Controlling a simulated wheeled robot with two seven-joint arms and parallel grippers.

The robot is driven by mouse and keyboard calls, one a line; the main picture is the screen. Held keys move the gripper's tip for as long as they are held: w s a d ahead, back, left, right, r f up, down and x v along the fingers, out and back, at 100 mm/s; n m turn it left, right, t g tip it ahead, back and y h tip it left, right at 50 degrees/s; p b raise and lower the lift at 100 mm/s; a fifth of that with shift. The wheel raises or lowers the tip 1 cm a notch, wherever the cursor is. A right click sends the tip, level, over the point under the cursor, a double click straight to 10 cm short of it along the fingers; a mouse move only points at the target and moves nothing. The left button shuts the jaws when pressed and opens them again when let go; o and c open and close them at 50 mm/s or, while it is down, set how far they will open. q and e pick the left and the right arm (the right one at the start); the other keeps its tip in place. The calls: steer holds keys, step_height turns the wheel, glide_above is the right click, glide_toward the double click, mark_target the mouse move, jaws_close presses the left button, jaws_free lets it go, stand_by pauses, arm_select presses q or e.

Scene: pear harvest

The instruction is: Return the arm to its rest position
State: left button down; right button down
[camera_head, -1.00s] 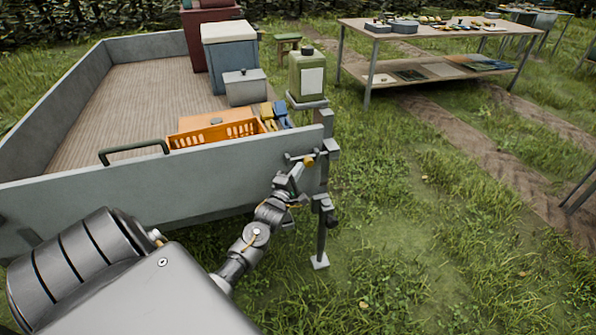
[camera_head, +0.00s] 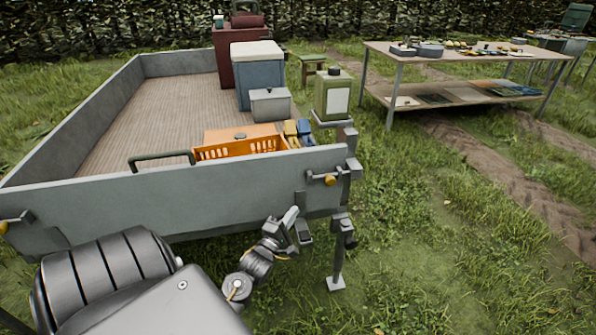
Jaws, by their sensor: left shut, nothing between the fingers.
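My left arm comes in from the lower left, in front of the trailer's grey tailboard (camera_head: 110,205). Its gripper (camera_head: 299,222) is shut and empty, low near the right end of the tailboard. It is beside the trailer's support leg (camera_head: 338,255) and below the yellow-knobbed latch (camera_head: 329,180), apart from the latch. My right gripper is out of view.
On the trailer bed are an orange crate (camera_head: 240,150), a grey box (camera_head: 270,105), a blue cooler with a white lid (camera_head: 258,80) and a dark red cabinet (camera_head: 228,60). A green canister (camera_head: 333,97) stands at the corner. A work table (camera_head: 440,60) stands at back right. Grass on the right is open.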

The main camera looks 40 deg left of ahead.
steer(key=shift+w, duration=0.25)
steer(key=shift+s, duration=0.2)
